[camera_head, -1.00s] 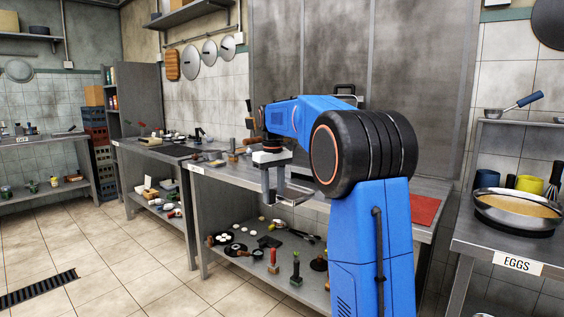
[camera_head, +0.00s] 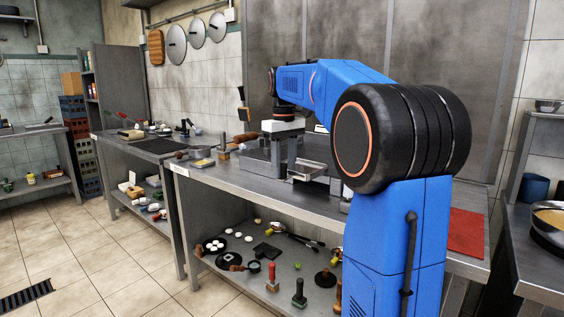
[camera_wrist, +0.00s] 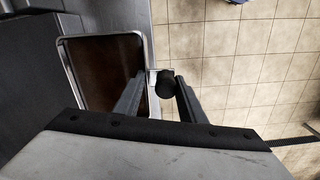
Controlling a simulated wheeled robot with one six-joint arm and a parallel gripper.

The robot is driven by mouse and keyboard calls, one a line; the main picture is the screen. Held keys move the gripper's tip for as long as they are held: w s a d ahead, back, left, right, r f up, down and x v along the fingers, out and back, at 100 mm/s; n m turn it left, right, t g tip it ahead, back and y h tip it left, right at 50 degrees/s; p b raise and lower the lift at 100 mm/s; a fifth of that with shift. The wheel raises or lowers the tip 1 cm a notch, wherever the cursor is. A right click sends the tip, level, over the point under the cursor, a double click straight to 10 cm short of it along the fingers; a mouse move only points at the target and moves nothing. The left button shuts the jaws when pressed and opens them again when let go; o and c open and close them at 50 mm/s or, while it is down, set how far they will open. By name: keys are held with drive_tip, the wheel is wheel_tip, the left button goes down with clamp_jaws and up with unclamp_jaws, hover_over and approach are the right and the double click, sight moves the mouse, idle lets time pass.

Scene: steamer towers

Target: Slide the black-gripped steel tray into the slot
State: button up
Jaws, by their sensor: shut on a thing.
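The steel tray (camera_head: 308,171) is a shallow silvery pan with a raised rim, above the counter's front edge. In the wrist view the tray (camera_wrist: 110,35) shows a dark brown inside. Its black grip (camera_wrist: 166,84) sits between the fingertips. My gripper (camera_head: 284,160) points down, shut on the grip; it also shows in the wrist view (camera_wrist: 160,85). A grey steel steamer body (camera_head: 257,162) stands behind the gripper. The slot cannot be made out, and I cannot tell whether the tray touches the steamer.
The steel counter (camera_head: 225,184) holds small items left of the steamer, including a yellow-filled dish (camera_head: 202,163). A red mat (camera_head: 467,232) lies at the right end. The lower shelf (camera_head: 235,262) carries pans and tools. Tiled floor (camera_head: 110,255) is open in front.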

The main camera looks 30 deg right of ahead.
drive_tip(key=shift+w+d, duration=0.1)
idle(0.3)
wheel_tip(320, 180, down, 8)
drive_tip(key=shift+f, duration=0.15)
idle(1.0)
drive_tip(key=shift+f+n, duration=0.3)
drive_tip(key=shift+f, duration=0.05)
idle(1.5)
drive_tip(key=shift+d, duration=0.35)
idle(0.5)
drive_tip(key=shift+w+d, duration=0.2)
drive_tip(key=shift+d, duration=0.15)
drive_tip(key=shift+w+d, duration=0.1)
drive_tip(key=shift+d, duration=0.2)
